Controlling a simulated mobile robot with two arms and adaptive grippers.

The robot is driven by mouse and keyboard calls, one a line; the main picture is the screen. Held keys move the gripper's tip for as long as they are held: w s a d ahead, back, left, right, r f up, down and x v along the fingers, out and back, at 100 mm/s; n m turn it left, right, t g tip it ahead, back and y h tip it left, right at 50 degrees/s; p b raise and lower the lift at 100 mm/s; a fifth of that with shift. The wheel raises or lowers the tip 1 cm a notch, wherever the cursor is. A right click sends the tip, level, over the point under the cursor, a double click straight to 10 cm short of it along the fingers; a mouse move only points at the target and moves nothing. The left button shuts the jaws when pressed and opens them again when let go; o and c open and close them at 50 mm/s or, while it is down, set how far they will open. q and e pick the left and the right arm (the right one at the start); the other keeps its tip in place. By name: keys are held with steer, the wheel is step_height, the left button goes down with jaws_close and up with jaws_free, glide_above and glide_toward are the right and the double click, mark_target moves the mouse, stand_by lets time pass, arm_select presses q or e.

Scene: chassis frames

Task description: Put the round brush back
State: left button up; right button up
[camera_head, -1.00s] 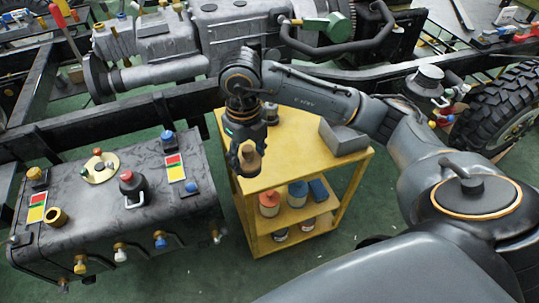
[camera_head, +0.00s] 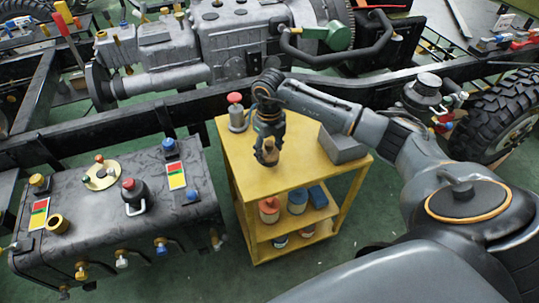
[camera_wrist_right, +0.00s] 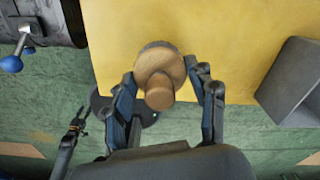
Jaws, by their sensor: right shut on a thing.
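The round brush (camera_head: 268,154) has a wooden body with a round knob. It also shows in the right wrist view (camera_wrist_right: 158,72) between the fingers. My right gripper (camera_head: 267,150) is shut on it and holds it over the yellow cart (camera_head: 300,155), near the front left part of its top. I cannot tell whether the brush touches the top. The brush's underside is hidden. My left gripper is not in view in the head view.
A grey box (camera_head: 345,146) stands at the cart's right edge and a red-topped grey bottle (camera_head: 237,114) at its back left. Tins (camera_head: 268,210) sit on the lower shelf. The dark tank (camera_head: 100,225) with fittings is to the left.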

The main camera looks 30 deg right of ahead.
mark_target(270, 156)
steer(key=shift+d+f+p, duration=0.1)
steer(key=shift+f+p, duration=0.2)
steer(key=shift+f, duration=1.3)
steer(key=shift+f, duration=0.2)
steer(key=o, duration=1)
steer(key=shift+r, duration=0.15)
step_height(270, 156, up, 12)
steer(key=shift+r+b, duration=0.1)
steer(key=shift+b, duration=0.4)
